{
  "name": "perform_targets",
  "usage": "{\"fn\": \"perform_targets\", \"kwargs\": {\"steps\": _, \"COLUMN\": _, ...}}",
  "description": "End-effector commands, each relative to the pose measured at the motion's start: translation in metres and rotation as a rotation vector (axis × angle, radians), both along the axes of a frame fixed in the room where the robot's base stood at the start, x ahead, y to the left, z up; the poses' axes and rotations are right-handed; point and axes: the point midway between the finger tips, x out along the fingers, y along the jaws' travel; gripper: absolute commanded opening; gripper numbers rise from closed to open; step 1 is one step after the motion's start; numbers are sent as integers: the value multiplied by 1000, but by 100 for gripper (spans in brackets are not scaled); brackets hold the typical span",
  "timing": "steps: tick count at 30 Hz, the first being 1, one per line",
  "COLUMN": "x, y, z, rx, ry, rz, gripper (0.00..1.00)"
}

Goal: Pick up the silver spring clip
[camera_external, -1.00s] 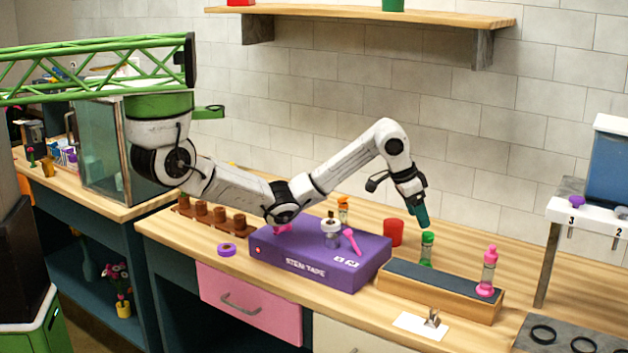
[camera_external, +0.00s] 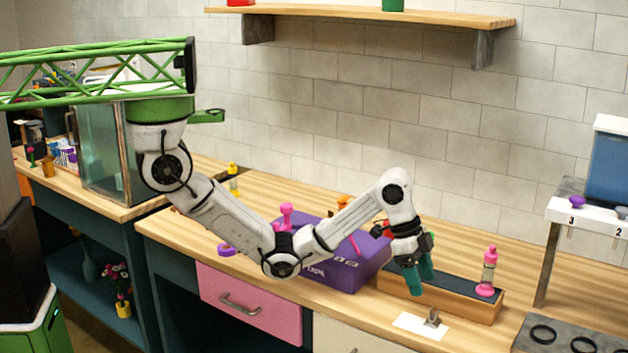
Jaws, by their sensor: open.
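The silver spring clip (camera_external: 432,319) stands on a white card (camera_external: 413,326) near the front edge of the wooden counter. My gripper (camera_external: 421,283) has two teal fingers pointing down, spread apart with nothing between them. In the picture it is above and a little left of the clip, apart from it. The clip is fully in view.
The purple stem tape box (camera_external: 345,275) is to the left, partly behind my arm. Black rings (camera_external: 543,334) lie on a grey mat at right.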

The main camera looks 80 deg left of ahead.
Motion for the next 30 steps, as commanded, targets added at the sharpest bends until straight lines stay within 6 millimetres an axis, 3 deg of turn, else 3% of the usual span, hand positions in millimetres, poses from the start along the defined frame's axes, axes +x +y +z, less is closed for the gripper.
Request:
{"fn": "perform_targets", "kwargs": {"steps": 6, "x": 9, "y": -8, "z": -30, "rx": 0, "ry": 4, "rz": 2, "gripper": 66}}
{"fn": "perform_targets", "kwargs": {"steps": 14, "x": 16, "y": -14, "z": -46, "rx": 1, "ry": 4, "rz": 2, "gripper": 66}}
{"fn": "perform_targets", "kwargs": {"steps": 21, "x": 30, "y": -24, "z": -76, "rx": 1, "ry": 5, "rz": 3, "gripper": 66}}
{"fn": "perform_targets", "kwargs": {"steps": 30, "x": 33, "y": -26, "z": -85, "rx": 1, "ry": 1, "rz": 3, "gripper": 66}}
